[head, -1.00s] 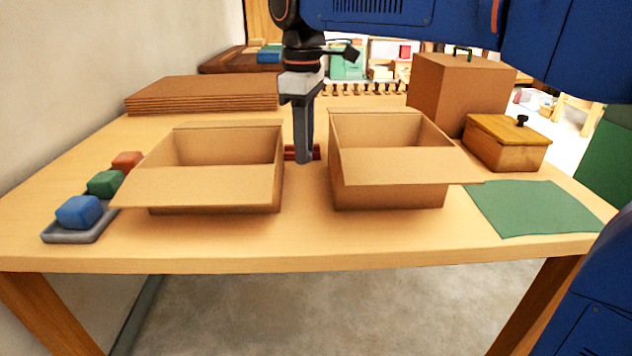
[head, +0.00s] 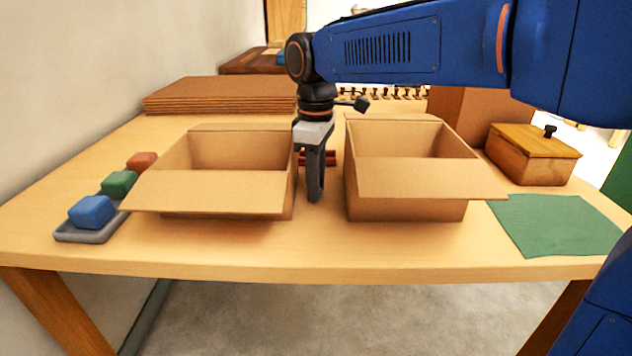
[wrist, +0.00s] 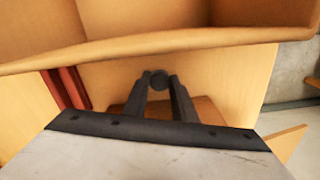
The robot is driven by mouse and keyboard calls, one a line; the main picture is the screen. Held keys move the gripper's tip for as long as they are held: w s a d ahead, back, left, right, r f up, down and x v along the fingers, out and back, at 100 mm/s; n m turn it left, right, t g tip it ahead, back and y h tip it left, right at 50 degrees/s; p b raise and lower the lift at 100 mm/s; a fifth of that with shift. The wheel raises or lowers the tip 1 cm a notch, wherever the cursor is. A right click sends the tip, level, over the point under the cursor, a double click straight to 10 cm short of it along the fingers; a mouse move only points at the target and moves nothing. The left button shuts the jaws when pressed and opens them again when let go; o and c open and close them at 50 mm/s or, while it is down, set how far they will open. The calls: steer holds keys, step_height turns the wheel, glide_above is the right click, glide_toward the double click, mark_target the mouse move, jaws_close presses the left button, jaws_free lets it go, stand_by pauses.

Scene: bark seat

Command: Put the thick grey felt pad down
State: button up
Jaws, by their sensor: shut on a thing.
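My gripper (head: 315,198) points down in the gap between two open cardboard boxes, low over the table. Its fingers are close together in the head view. In the wrist view the fingertips (wrist: 158,84) close on a small dark grey round thing (wrist: 158,78), apparently the thick grey felt pad. Most of it is hidden by the fingers, and it cannot be made out in the head view. I cannot tell whether it touches the table.
The left box (head: 213,192) and right box (head: 425,178) flank my gripper closely. A red thing (head: 331,158) lies just behind. A grey tray (head: 88,236) of coloured blocks stands left, a green sheet (head: 558,226) and wooden box (head: 530,160) right. The front table strip is clear.

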steer(key=shift+f, duration=0.1)
steer(key=o, duration=1)
